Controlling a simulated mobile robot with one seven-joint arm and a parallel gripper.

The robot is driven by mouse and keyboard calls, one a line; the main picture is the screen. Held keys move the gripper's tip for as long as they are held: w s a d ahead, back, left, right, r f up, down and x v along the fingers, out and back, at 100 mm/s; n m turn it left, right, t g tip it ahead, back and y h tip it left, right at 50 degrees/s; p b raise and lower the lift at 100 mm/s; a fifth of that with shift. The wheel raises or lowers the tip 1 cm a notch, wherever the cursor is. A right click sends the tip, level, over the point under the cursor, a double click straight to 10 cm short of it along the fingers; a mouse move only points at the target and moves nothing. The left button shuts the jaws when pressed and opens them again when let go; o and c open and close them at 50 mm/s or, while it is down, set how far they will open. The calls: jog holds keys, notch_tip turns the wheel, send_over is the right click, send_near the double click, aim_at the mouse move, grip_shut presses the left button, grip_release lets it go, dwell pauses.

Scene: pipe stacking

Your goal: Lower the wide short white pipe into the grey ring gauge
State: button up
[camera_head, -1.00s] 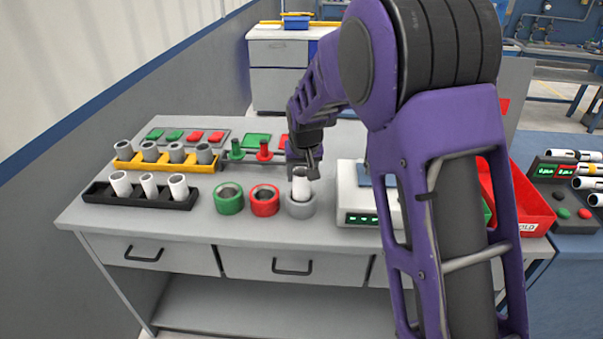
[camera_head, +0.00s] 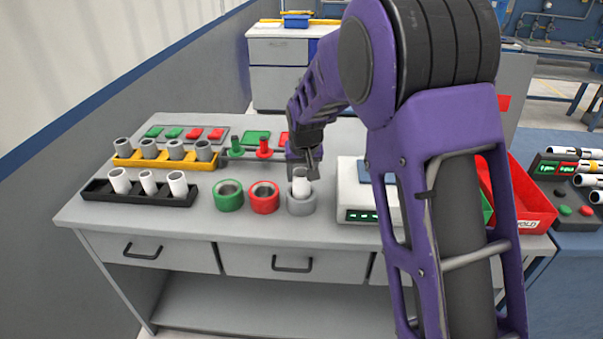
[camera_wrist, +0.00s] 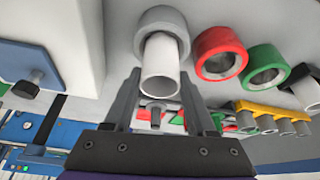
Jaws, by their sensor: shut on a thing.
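My gripper (camera_head: 302,166) is shut on a white pipe (camera_head: 301,187), its fingers on either side of the pipe's upper part. The pipe is upright over the grey ring gauge (camera_head: 300,208), with its lower end inside the ring's opening. In the wrist view the white pipe (camera_wrist: 160,70) lies between the fingertips (camera_wrist: 160,82), and its far end meets the grey ring (camera_wrist: 160,18). The depth of the pipe in the ring is hidden.
A red ring (camera_head: 264,204) and a green ring (camera_head: 229,202) stand left of the grey one. A white scale (camera_head: 357,203) is close on the right. A black rack (camera_head: 142,201) holds white pipes; a yellow rack (camera_head: 165,163) holds grey ones.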

jog(key=o, duration=1.4)
jog(key=p+v, duration=0.2)
jog(key=v, duration=1.5)
jog(key=shift+r, duration=0.25)
